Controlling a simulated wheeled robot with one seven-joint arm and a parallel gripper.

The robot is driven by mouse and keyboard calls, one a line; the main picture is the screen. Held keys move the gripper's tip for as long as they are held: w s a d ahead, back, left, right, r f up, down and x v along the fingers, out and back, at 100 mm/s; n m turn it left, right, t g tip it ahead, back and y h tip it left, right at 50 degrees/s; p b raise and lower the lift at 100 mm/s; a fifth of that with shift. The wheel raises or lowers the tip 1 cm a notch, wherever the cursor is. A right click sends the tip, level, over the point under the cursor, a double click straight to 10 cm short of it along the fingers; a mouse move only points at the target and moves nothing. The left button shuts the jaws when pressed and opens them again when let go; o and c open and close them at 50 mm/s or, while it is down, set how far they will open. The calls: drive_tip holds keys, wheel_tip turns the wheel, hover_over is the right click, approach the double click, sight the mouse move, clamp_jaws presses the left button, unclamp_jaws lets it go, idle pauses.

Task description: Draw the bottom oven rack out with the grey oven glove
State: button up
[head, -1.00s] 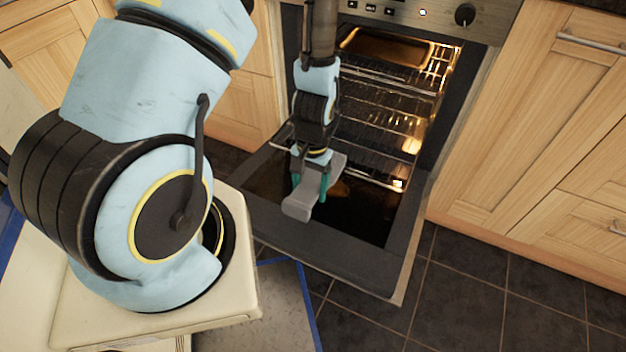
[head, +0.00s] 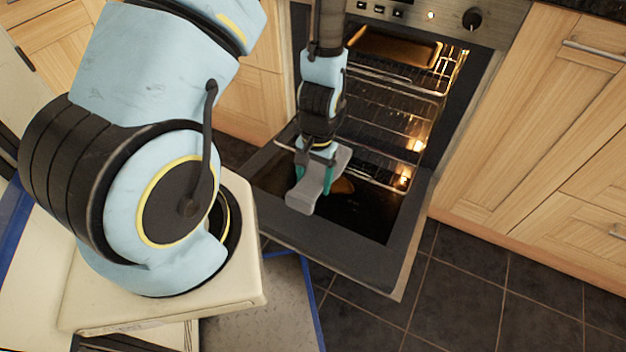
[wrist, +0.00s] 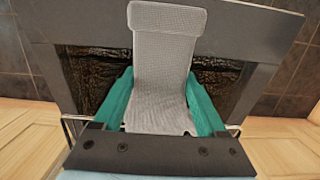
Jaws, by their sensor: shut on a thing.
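My gripper (head: 316,180) is shut on the grey oven glove (head: 311,192) and holds it above the open oven door (head: 345,255). In the wrist view the glove (wrist: 166,75) lies between the two green fingers, its cuffed end pointing away. The bottom oven rack (head: 372,180) is low in the lit oven, behind and to the right of my gripper. Its left part is hidden by my arm. In the wrist view, wire ends (wrist: 72,128) show on either side of the gripper. I cannot tell whether the glove touches the rack.
Upper racks (head: 395,85) and a brown tray (head: 395,45) are higher in the oven. Wooden cupboards (head: 520,130) stand to the right. The dark tiled floor (head: 460,285) in front is clear. A grey mat with blue edging (head: 265,305) lies below my base.

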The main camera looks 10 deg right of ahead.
sight(298, 204)
drive_tip(key=shift+r, duration=0.4)
drive_tip(key=s+a, duration=0.1)
drive_tip(key=s, duration=0.1)
drive_tip(key=s+a+r+p, duration=0.1)
drive_tip(key=s+a, duration=0.1)
drive_tip(key=s+a+r+p, duration=0.1)
drive_tip(key=s+a, duration=0.1)
drive_tip(key=shift+r, duration=0.2)
drive_tip(key=s+a+p, duration=0.1)
drive_tip(key=p, duration=0.1)
drive_tip(key=s+p, duration=0.1)
drive_tip(key=p, duration=0.1)
drive_tip(key=s+a+p, duration=0.1)
drive_tip(key=p, duration=0.1)
drive_tip(key=shift+a+r, duration=0.25)
drive_tip(key=shift+a, duration=0.05)
